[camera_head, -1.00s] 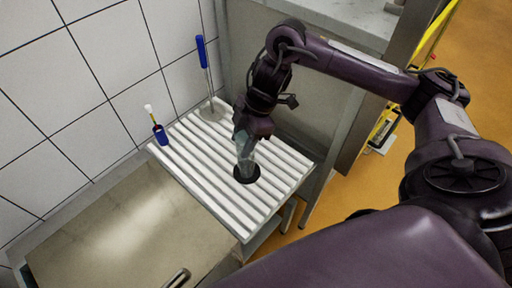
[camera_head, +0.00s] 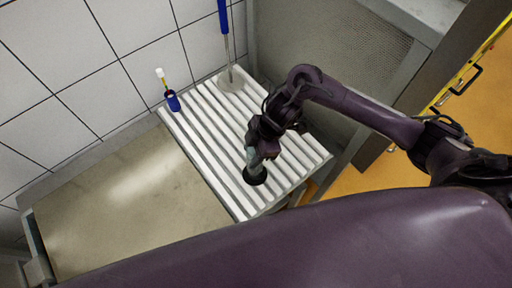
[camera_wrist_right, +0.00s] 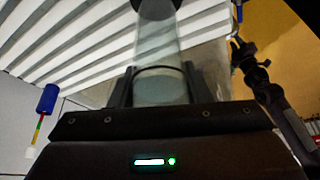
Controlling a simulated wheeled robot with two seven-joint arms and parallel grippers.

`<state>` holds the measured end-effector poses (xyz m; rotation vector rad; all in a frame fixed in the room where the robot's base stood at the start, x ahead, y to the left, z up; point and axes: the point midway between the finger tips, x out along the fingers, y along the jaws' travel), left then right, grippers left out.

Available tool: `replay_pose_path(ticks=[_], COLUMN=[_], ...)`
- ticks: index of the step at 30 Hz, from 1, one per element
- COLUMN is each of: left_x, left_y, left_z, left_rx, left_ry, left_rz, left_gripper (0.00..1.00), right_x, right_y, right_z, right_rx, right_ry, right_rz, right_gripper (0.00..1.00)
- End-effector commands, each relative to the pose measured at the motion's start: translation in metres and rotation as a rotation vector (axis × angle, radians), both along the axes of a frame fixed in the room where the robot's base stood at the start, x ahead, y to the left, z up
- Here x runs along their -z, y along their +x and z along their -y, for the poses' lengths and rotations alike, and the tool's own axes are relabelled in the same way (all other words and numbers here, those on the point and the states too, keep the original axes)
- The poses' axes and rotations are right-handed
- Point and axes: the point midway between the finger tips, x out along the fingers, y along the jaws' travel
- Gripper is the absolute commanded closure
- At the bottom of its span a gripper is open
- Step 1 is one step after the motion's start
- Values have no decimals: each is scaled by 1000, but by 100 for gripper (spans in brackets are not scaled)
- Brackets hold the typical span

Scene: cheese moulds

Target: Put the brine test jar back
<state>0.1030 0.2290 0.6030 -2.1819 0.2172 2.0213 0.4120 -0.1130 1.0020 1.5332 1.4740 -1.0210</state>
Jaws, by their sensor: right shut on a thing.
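The brine test jar (camera_head: 252,158) is a clear, greyish cylinder. My right gripper (camera_head: 261,150) is shut on it. Its lower end meets the round black holder (camera_head: 256,178) on the white slatted rack (camera_head: 203,128); I cannot tell how deep it sits. In the right wrist view the jar (camera_wrist_right: 158,50) stands between my two fingers (camera_wrist_right: 160,90), with the dark holder (camera_wrist_right: 157,8) at its far end.
A blue-handled tool with a round disc (camera_head: 231,80) stands at the back. A bare metal surface (camera_head: 130,195) lies left of the rack; a tiled wall is behind.

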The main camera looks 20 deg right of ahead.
Motion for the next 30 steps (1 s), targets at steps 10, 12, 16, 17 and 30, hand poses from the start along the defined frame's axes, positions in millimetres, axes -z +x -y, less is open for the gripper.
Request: replay_pose_path(ticks=[10, 12, 16, 17, 30], left_x=[-2, -1, -1, -1, 8], left_y=[10, 6, 1, 1, 7], left_z=[2, -1, -4, -4, 1], left_rx=[0, 1, 1, 1, -1], left_ry=[-2, 1, 5, 5, -2], left_rz=[16, 9, 2, 3, 12], left_gripper=[75, 75, 75, 75, 75], right_x=[0, 0, 0, -1, -72], right_y=[0, 0, 0, 0, 1], right_z=[1, 2, 2, 2, 33], right_rx=[1, 1, 1, 1, 1], right_ry=[-4, -4, -4, -4, -9], right_rz=[-1, -1, -1, 0, 8], right_gripper=[35, 35, 35, 35, 35])
